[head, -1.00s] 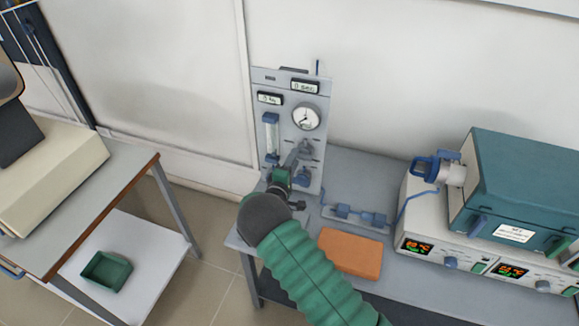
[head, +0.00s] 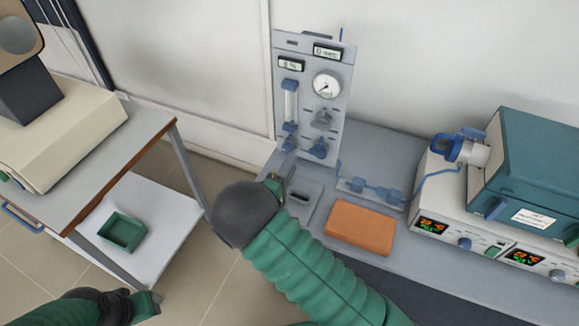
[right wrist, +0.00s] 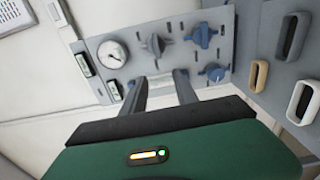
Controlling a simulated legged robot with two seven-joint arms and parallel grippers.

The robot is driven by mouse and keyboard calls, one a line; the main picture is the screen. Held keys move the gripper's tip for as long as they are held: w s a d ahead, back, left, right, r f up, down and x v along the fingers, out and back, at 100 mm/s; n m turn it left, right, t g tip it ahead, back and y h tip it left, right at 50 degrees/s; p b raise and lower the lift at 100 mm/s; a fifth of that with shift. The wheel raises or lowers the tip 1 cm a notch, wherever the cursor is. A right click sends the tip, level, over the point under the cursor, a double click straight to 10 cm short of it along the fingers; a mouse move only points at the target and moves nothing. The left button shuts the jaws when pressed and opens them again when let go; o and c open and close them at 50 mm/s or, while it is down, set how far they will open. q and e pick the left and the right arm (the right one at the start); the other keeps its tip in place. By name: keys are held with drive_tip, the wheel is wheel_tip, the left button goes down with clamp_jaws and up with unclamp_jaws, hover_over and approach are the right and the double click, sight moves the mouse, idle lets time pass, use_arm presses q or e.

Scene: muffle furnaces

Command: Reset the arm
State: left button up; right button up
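My right arm comes in from the bottom of the head view, with green ribbed links and a dark joint. My right gripper (head: 283,176) is in front of the lower part of the grey gauge panel (head: 310,60). In the right wrist view, its two grey fingers (right wrist: 160,88) stand apart with nothing between them, pointing at the panel (right wrist: 135,30), which has a round gauge and several knobs. I cannot tell how close they are to it. My left arm (head: 100,303) shows at the bottom left; its fingers are not clear.
An orange block (head: 360,228) lies on the grey bench (head: 440,270). A teal furnace (head: 530,165) sits on a white control unit at the right. A left cart (head: 150,130) has a green tray (head: 122,232) on its lower shelf.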

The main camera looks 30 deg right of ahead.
idle(0.4)
drive_tip(key=s+a+f+m+g+y, duration=0.2)
drive_tip(key=s+a+m+g+y, duration=0.25)
drive_tip(key=a+y, duration=0.55)
drive_tip(key=s+d+m+g+y, duration=0.3)
drive_tip(key=s+m+g, duration=0.1)
drive_tip(key=s, duration=1.3)
drive_tip(key=shift+s+r+g+y, duration=0.25)
drive_tip(key=shift+s+g+y, duration=0.05)
drive_tip(key=shift+s+g, duration=0.05)
drive_tip(key=shift+d, duration=0.25)
